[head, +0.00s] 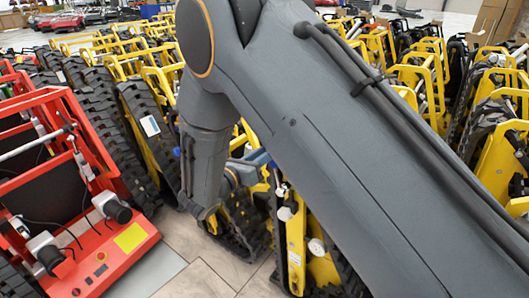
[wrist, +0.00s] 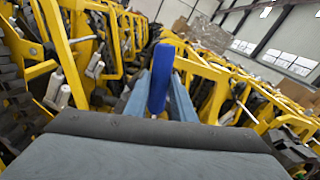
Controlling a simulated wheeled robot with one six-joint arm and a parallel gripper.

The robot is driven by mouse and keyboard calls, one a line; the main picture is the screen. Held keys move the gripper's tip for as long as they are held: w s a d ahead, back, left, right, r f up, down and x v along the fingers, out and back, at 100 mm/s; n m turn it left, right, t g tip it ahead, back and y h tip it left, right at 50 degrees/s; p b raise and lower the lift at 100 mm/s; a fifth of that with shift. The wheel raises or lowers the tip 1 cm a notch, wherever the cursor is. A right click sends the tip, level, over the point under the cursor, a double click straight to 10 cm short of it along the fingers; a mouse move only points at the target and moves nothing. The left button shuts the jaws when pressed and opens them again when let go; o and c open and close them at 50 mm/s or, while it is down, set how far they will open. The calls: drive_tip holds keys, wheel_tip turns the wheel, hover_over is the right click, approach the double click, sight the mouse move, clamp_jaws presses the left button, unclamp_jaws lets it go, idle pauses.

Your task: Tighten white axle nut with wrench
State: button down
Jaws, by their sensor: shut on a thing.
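My gripper (wrist: 160,98) shows in the wrist view, its two blue-grey fingers shut on a blue handle (wrist: 161,76), which stands up between them. This looks like the wrench's handle; its head cannot be made out. In the head view my arm covers the middle, and part of my gripper (head: 250,165) shows beside a yellow carrier. White round parts (head: 285,213) and (head: 317,246) sit low on that yellow carrier, right of my gripper. I cannot tell which one is the axle nut. In the wrist view, pale cylindrical parts (wrist: 56,90) show at the left.
A red tracked carrier (head: 125,245) stands close at the left. Rows of yellow carriers (head: 425,75) with black tracks (head: 150,130) crowd both sides. A narrow strip of tiled floor (head: 205,265) is free at the bottom. Cardboard boxes (head: 490,20) stand at the back right.

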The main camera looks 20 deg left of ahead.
drive_tip(key=shift+d+r, duration=0.1)
drive_tip(key=shift+s+d+r+m, duration=0.1)
drive_tip(key=shift+s+d+m, duration=0.2)
drive_tip(key=shift+d+m, duration=0.25)
drive_tip(key=shift+d, duration=0.1)
drive_tip(key=shift+s+d+r+m, duration=0.15)
drive_tip(key=shift+s+d+m, duration=0.15)
drive_tip(key=shift+d+m, duration=0.3)
drive_tip(key=shift+d, duration=0.1)
drive_tip(key=shift+s+d+m+b, duration=0.25)
drive_tip(key=shift+d+m+b, duration=0.05)
drive_tip(key=shift+d+m, duration=0.3)
drive_tip(key=shift+d, duration=0.15)
drive_tip(key=shift+s+d+m+b, duration=0.3)
drive_tip(key=shift+d+m, duration=0.15)
drive_tip(key=shift+d, duration=0.2)
